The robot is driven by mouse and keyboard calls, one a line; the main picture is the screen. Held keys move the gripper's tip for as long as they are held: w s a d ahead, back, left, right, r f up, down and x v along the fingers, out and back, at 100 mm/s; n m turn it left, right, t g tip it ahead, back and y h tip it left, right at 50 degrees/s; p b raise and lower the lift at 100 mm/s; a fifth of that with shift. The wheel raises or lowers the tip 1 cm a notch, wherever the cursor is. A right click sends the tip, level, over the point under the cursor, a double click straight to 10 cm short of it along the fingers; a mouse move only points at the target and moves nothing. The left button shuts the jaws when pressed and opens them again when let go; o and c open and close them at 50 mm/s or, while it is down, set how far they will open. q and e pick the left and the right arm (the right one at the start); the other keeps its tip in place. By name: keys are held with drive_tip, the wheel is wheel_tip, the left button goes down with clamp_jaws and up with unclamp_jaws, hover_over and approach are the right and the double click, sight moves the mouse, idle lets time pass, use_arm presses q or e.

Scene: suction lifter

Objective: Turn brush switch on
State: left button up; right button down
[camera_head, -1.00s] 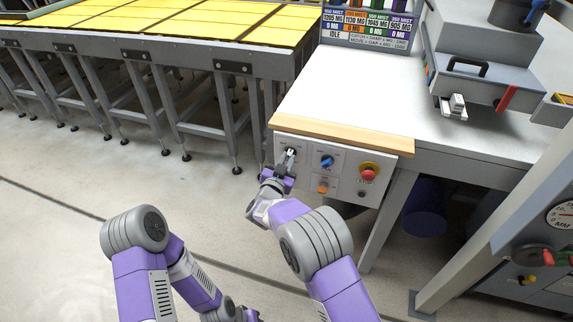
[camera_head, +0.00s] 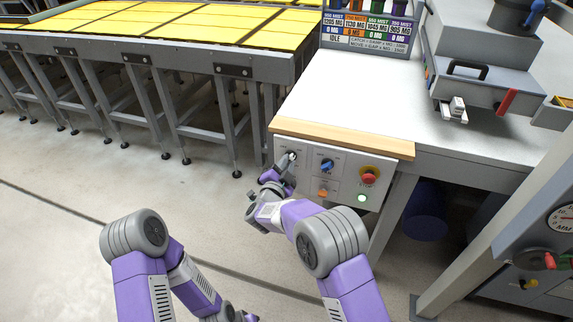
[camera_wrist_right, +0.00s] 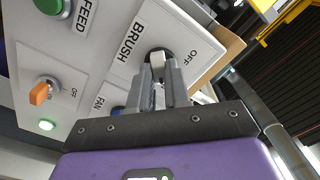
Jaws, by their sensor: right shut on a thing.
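The brush switch (camera_wrist_right: 157,57) shows in the right wrist view as a light lever on a round dark base, with the BRUSH label on one side and an OFF label on the other. My right gripper (camera_wrist_right: 159,80) is shut on this lever. In the head view my right gripper (camera_head: 287,161) is at the upper left of the control panel (camera_head: 344,181) and partly covers the switch. I cannot tell clearly which position the lever points to.
Close by on the panel are a blue fan knob (camera_head: 326,165), an orange knob (camera_head: 323,192), a red button (camera_head: 368,175) and a lit green lamp (camera_head: 361,198). A wooden edge (camera_head: 340,137) overhangs the panel. A table leg (camera_head: 388,220) stands at the right.

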idle(0.3)
drive_tip(key=c, duration=1.1)
unclamp_jaws()
drive_tip(key=p+v, duration=0.1)
drive_tip(key=v, duration=0.6)
drive_tip(key=shift+s+a+p, duration=0.1)
drive_tip(key=shift+s+p, duration=0.2)
drive_tip(key=shift+p, duration=0.1)
